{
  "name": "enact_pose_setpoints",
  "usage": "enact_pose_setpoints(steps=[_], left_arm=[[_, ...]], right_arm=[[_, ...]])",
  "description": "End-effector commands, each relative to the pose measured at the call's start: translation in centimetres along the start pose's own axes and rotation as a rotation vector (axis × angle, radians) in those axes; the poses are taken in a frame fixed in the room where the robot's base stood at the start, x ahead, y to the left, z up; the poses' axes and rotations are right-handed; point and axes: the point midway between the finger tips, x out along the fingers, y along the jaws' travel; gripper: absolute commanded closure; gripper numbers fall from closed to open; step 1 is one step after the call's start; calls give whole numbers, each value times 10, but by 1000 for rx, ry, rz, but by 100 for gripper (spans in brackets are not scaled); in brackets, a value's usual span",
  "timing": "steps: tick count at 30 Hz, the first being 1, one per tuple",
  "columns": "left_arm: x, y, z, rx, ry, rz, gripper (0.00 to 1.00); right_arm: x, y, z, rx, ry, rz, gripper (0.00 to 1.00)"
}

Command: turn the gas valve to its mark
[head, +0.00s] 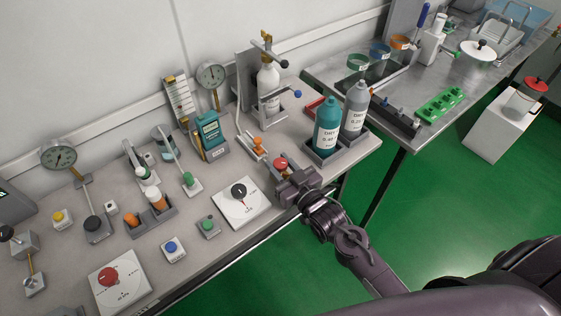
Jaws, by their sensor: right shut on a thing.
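My right gripper (281,174) reaches in from the lower right to the bench's front edge. It is shut on a small red-topped part (281,162); the fingers hide most of its body. A white plate with a black knob (239,191) and printed marks lies just left of the gripper, apart from it. Another white plate with a red knob (108,276) and a printed scale lies at the lower left. Which of these is the gas valve, I cannot tell for sure. My left gripper is not in view.
Teal (326,124) and grey (356,106) bottles stand in a dark tray right of the gripper. A white gas bottle (268,84) stands in a holder behind. Gauges, switches and small testers crowd the bench (70,250). Green floor (450,215) is open in front.

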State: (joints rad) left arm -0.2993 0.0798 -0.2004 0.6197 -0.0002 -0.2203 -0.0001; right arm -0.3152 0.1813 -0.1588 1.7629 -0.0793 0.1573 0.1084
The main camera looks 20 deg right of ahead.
Motion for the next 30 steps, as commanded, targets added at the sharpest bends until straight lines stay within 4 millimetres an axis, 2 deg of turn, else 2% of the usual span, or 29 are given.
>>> enact_pose_setpoints(steps=[15, 16, 20, 30], left_arm=[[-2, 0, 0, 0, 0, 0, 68], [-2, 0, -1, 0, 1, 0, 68], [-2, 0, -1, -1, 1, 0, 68], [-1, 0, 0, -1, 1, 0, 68]], right_arm=[[0, 0, -1, -1, 4, 27, 89], [0, 0, -1, -1, 4, 27, 65], [0, 0, -1, -1, 4, 27, 48], [-4, 0, 0, 0, 1, 26, 46]])
